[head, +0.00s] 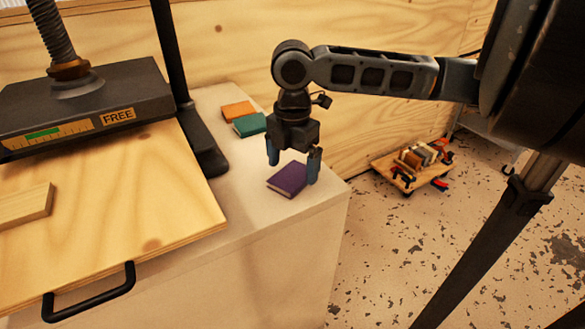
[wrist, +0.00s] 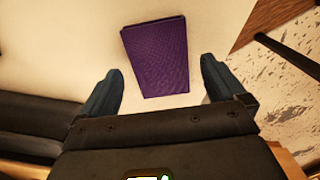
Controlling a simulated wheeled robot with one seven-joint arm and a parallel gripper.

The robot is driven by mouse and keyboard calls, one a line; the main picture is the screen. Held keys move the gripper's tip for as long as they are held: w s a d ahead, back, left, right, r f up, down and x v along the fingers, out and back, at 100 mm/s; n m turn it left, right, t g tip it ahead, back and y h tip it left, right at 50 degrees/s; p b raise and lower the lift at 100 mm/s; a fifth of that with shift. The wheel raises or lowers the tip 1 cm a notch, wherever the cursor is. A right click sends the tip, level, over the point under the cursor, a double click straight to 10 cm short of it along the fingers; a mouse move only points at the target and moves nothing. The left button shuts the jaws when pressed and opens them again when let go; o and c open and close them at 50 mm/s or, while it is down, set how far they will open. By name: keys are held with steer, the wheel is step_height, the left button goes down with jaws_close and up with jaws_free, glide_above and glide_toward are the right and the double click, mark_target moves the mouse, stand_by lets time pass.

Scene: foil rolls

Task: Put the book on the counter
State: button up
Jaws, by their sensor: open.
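A purple book (head: 287,180) lies flat on the white counter (head: 243,208) near its right end. It also shows in the wrist view (wrist: 157,58), ahead of and between the two fingers. My gripper (head: 292,172) is open and empty, pointing down over the book. In the wrist view my gripper (wrist: 160,88) has one finger to each side of the book's near end. I see no contact between the fingers and the book. A teal book (head: 250,124) and an orange book (head: 238,110) lie farther back on the counter.
A press with a dark plate (head: 85,102) and a wooden board (head: 120,200) with a black handle (head: 90,300) stands at the left. A black post (head: 172,50) rises beside the books. A low wooden cart (head: 405,180) with clutter stands on the speckled floor at right.

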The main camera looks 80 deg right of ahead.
mark_target(293, 175)
step_height(293, 175, up, 10)
steer(key=shift+r, duration=0.2)
stand_by(0.7)
